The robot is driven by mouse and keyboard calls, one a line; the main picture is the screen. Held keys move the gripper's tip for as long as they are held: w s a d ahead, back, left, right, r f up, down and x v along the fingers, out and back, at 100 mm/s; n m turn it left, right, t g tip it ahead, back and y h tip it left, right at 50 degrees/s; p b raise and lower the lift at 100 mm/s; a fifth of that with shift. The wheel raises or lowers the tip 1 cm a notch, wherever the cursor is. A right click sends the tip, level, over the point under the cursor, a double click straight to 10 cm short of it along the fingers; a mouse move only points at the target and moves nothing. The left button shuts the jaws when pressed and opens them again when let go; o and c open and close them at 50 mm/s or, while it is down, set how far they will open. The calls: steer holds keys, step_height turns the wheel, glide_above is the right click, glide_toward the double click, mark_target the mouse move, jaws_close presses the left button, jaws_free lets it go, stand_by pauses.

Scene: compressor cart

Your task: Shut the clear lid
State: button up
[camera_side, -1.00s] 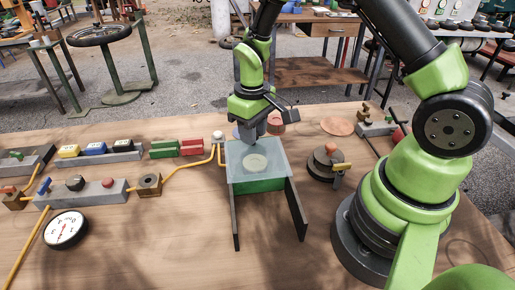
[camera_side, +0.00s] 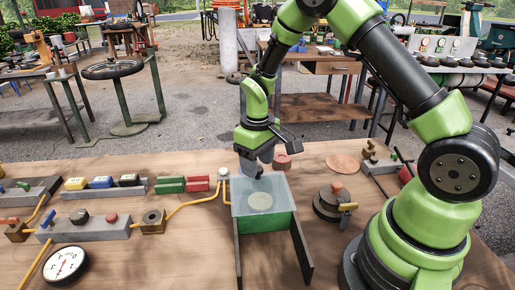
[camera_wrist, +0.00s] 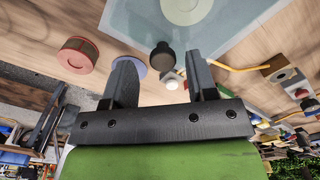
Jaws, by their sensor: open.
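The clear lid (camera_side: 278,190) is a translucent, pale panel over a green box (camera_side: 268,223) with two long dark rails toward the front. It looks roughly level; I cannot tell whether it is fully down. A pale disc (camera_side: 260,202) shows at its middle. My gripper (camera_side: 250,172) is at the lid's far edge, pointing down. In the wrist view the gripper (camera_wrist: 160,72) is open and empty. A dark round knob (camera_wrist: 162,55) appears by the edge of the lid (camera_wrist: 225,28), just beyond the space between the fingertips. Contact cannot be made out.
A reddish cylinder (camera_side: 282,161) stands behind the lid, near my gripper. A dark round fitting with a yellow lever (camera_side: 334,203) is to the right. Left are grey blocks with knobs (camera_side: 88,229), a yellow hose (camera_side: 190,206) and a gauge (camera_side: 65,264).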

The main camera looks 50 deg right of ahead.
step_height(320, 180, up, 9)
steer(key=shift+r, duration=0.15)
stand_by(0.4)
steer(key=s+a+r+m+t, duration=0.25)
steer(key=s+r, duration=0.35)
steer(key=r, duration=0.4)
steer(key=s+a+r+t+y, duration=0.1)
steer(key=s+a+t, duration=0.1)
steer(key=s, duration=0.4)
steer(key=s+a+r+m+t+y, duration=0.1)
steer(key=s+a+r+t, duration=0.1)
steer(key=s, duration=0.4)
steer(key=shift+a+r+t, duration=0.15)
steer(key=shift+a+t, duration=0.1)
steer(key=shift+t, duration=0.1)
